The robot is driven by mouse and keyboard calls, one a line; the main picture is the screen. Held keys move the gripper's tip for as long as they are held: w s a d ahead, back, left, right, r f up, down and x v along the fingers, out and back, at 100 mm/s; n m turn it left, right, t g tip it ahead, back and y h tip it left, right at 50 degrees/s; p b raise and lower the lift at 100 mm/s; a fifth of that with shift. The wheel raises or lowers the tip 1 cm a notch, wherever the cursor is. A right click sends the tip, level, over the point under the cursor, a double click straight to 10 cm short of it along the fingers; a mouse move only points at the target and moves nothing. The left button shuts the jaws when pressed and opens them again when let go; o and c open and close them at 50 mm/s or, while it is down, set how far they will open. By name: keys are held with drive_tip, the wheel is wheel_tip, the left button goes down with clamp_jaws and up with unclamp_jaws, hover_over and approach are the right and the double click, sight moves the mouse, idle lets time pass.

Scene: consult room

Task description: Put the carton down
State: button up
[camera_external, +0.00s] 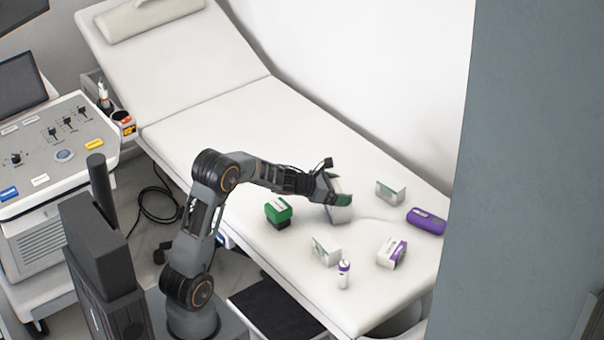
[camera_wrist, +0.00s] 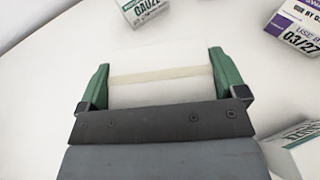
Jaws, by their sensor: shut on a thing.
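My gripper (camera_wrist: 161,88) is shut on a white carton (camera_wrist: 155,60), with a green finger on each side of it. A pale tape strip crosses the carton's face in the wrist view. In the external view my gripper (camera_external: 336,192) holds the carton (camera_external: 341,214) at or just above the white exam couch (camera_external: 225,110). I cannot tell whether the carton touches the couch.

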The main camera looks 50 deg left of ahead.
drive_tip(key=o, duration=0.7)
drive_tip(key=shift+r, duration=0.15)
drive_tip(key=p+v, duration=0.2)
drive_tip(key=v, duration=0.9)
drive_tip(key=s+d+m+g+h, duration=0.2)
drive_tip(key=s+d+m+g, duration=0.4)
drive_tip(key=s+d+m, duration=0.65)
drive_tip(key=s+a+m+g+y, duration=0.2)
drive_tip(key=s+m+y, duration=0.5)
drive_tip(key=m, duration=1.2)
drive_tip(key=shift+s+a+f+g, duration=0.35)
drive_tip(key=shift+s+g, duration=0.45)
drive_tip(key=shift+s, duration=0.45)
